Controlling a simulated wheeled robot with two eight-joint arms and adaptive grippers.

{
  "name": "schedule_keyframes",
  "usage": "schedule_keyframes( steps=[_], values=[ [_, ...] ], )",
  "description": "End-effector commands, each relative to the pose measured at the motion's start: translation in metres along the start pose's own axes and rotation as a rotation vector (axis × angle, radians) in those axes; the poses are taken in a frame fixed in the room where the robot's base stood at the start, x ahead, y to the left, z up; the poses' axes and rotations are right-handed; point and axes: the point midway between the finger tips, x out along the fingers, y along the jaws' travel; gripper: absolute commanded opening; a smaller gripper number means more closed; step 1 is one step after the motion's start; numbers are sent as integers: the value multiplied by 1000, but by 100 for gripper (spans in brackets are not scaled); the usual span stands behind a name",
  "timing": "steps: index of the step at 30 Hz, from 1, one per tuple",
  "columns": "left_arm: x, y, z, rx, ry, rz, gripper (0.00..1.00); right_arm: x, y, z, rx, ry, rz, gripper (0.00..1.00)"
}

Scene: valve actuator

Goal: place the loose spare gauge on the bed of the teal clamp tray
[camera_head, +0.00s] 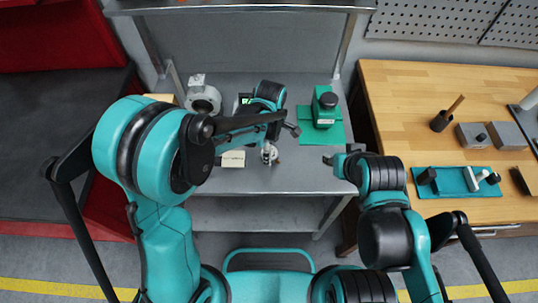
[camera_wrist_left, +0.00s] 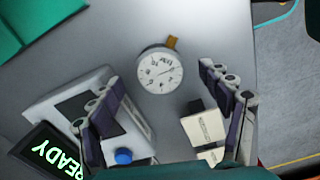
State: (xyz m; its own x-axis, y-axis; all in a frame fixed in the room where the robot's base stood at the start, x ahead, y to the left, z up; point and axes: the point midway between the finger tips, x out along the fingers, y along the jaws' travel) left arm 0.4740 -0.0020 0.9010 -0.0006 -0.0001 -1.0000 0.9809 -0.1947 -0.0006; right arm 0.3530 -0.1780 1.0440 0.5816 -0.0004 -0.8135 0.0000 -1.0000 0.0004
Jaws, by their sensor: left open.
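The loose gauge (camera_wrist_left: 160,72), with a round white dial and a brass stem, lies on the grey steel table in the left wrist view. My left gripper (camera_wrist_left: 163,95) is open, with its fingers apart on either side of the gauge's near side, not holding it. In the head view the gauge is mostly hidden by my left arm. A teal tray (camera_head: 455,190) with dark and pale fittings lies on the wooden bench at right. A green plate with a green block (camera_head: 324,108) is on the steel table. My right gripper (camera_head: 334,160) is by the table's right edge, its jaws unclear.
In the left wrist view, a READY display (camera_wrist_left: 52,153), a pale box with a blue button (camera_wrist_left: 123,156) and a small pale block (camera_wrist_left: 203,126) lie near my left fingers. A grey ring-shaped fitting (camera_head: 203,98) stands at the table's back left.

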Motion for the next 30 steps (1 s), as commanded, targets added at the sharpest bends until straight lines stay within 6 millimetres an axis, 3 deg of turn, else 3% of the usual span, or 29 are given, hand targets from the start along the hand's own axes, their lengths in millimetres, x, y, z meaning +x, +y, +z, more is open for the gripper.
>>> schedule_keyframes(
  steps=[3, 11, 18, 20, 21, 30],
  values=[
    [21, 0, 0, 0, 0, 0, 78, 8, 0, 6, 0, 0, 0, 40],
    [23, 0, 0, 0, 0, 0, 78, 7, 0, 5, 0, 0, 0, 40],
    [23, 0, 0, 0, 0, 1, 18, 7, 0, 5, 0, 0, 0, 40],
    [23, 0, 0, 0, 0, 1, 18, 7, 0, 5, 0, 0, 0, 40],
    [23, 0, 0, 0, 0, 1, 13, 7, 0, 5, 0, 0, 0, 40],
    [17, 0, 0, 0, 0, 1, 13, 5, 0, 4, 0, 0, 0, 40]
  ],
)
